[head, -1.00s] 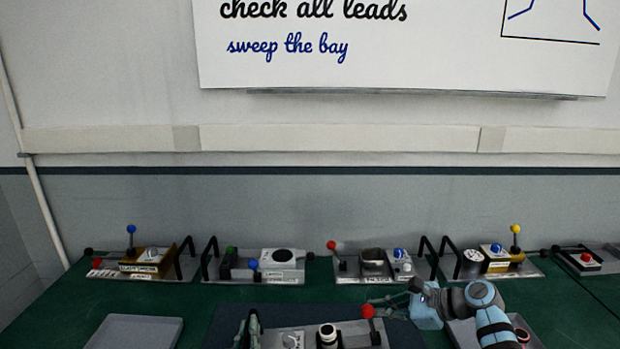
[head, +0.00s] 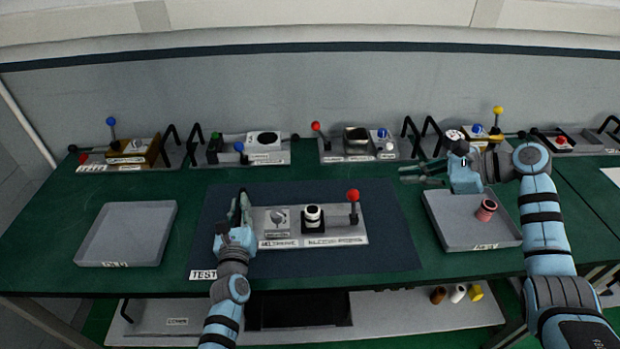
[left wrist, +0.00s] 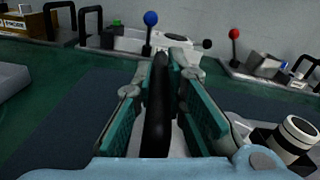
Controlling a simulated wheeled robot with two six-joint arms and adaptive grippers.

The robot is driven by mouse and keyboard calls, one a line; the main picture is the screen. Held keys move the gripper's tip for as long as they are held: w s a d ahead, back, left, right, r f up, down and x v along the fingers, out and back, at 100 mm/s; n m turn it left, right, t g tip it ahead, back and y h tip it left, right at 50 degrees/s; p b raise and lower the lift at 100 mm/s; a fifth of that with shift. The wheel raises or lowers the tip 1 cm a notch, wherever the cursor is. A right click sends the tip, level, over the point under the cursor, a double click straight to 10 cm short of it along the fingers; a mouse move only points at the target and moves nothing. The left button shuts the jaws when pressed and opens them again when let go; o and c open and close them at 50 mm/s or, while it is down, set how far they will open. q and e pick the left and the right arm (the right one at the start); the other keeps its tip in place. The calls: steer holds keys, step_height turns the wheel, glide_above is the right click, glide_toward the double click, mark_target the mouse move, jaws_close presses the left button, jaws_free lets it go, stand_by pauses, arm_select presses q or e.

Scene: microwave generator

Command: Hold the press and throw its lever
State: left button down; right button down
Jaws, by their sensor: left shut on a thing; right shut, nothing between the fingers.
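The press (head: 310,240) is a grey plate on the dark mat, with a white-and-black cylinder (head: 312,216) in its middle. Its red-knobbed lever (head: 353,197) stands about upright at the plate's right end. My left gripper (head: 241,205) is shut on the black handle at the press's left end. The left wrist view shows this handle (left wrist: 157,115) between the left fingers (left wrist: 160,95). My right gripper (head: 408,174) is shut and empty, above the table to the right of the lever and apart from it. The lever's foot is small in view.
A grey tray (head: 80,255) lies left of the mat. Another tray (head: 450,243) on the right holds a pinkish cylinder (head: 486,210), under my right arm. Several lever devices line the back, including one with a red knob (head: 316,127). The mat (head: 385,220) is bare right of the press.

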arm_select(q)
steer(key=shift+f, duration=0.15)
steer(key=c, duration=1.7)
jaws_free()
steer(key=shift+o, duration=0.8)
steer(key=shift+a, duration=0.1)
steer(key=shift+w, duration=0.2)
arm_select(e)
steer(key=shift+w+a+f, duration=0.15)
steer(key=shift+w, duration=0.15)
